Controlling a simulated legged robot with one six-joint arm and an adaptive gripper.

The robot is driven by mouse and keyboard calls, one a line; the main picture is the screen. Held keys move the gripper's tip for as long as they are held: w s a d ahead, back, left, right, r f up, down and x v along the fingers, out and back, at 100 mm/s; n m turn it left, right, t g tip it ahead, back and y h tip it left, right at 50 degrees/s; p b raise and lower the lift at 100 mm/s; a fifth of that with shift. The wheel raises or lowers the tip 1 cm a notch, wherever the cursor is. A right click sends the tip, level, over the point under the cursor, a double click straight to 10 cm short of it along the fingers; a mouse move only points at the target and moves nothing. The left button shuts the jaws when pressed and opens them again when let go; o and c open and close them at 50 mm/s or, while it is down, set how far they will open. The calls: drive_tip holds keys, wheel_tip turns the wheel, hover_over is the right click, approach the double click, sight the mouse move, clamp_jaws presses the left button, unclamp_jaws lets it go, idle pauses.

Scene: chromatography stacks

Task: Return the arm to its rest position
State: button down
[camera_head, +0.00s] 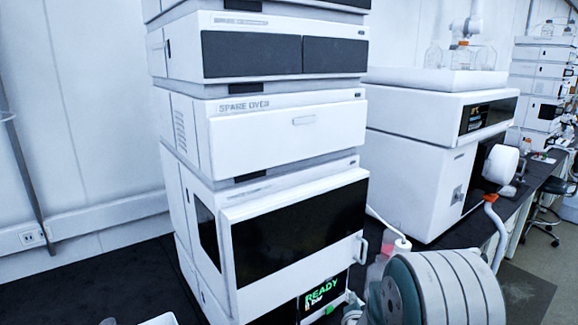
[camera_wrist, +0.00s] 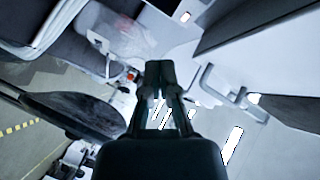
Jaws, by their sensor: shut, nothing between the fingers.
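My gripper (camera_wrist: 160,72) shows in the wrist view, its dark fingers closed together at the tips with nothing between them. It is apart from the bench equipment around it. A grey rounded part of my own arm fills the lower right of the head view, close to the camera. My fingers cannot be made out in the head view.
A tall chromatography stack (camera_head: 290,135) stands at the centre, its lower dark-fronted module (camera_head: 300,235) having a side handle (camera_head: 362,248). A green READY display (camera_head: 322,292) is below. A white instrument (camera_head: 425,170) stands right, on the dark bench. A handle (camera_wrist: 235,98) is right of my gripper.

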drive_tip(key=s+a+r+n+g+y, duration=0.2)
drive_tip(key=s+r+n+g, duration=0.4)
drive_tip(key=s+r, duration=0.65)
drive_tip(key=s+r+n+g, duration=0.1)
drive_tip(key=s+r+n, duration=0.1)
drive_tip(key=s, duration=0.8)
drive_tip(key=s+r+n+g, duration=0.2)
drive_tip(key=s+n, duration=0.3)
drive_tip(key=s, duration=0.6)
drive_tip(key=shift+s+d+g, duration=0.15)
drive_tip(key=shift+d+g, duration=0.1)
drive_tip(key=shift+g, duration=0.05)
